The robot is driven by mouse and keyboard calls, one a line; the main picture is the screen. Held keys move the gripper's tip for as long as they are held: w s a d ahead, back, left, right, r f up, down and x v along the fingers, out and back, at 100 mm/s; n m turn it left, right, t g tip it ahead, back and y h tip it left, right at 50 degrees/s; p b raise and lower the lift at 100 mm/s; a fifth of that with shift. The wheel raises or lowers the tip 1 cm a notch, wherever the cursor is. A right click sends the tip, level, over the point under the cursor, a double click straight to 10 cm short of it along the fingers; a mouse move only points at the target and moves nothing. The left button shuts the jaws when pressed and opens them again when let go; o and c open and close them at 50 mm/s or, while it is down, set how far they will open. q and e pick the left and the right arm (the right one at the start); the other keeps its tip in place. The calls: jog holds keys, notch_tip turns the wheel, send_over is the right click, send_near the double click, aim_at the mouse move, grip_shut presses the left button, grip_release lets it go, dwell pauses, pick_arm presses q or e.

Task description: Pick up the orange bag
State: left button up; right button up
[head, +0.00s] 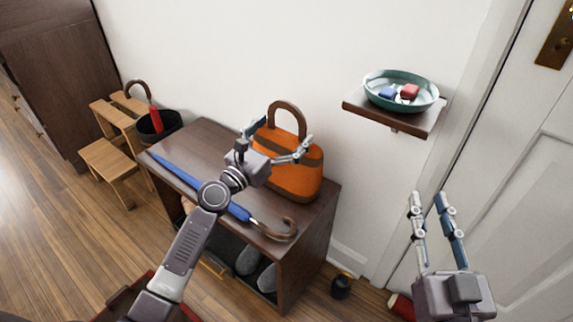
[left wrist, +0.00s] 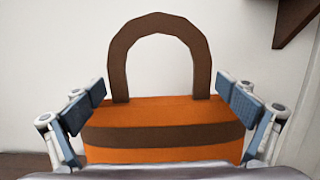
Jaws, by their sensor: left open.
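The orange bag (head: 298,172) stands upright on the dark wooden cabinet (head: 205,135). It has a brown band and a brown arched handle (head: 287,106). My left gripper (head: 279,139) is open in front of the bag's upper part. In the left wrist view, the bag (left wrist: 165,112) fills the middle, with the open fingers at its two sides and the handle rising between them. I cannot tell whether the fingers touch the bag. My right gripper (head: 430,198) is open and empty, low at the right, away from the bag.
A blue umbrella (head: 180,171) with a curved brown handle lies along the cabinet's front. A wall shelf (head: 362,107) with a teal bowl (head: 425,101) is at the upper right. A step stool (head: 110,160) and black bin (head: 160,127) stand left. A white door (head: 520,150) is at right.

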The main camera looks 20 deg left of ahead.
pick_arm(q)
jog(key=shift+w+d+r, duration=0.1)
jog(key=shift+w, duration=0.2)
jog(key=shift+c, duration=0.6)
jog(key=shift+r, duration=0.1)
jog(key=c, duration=2)
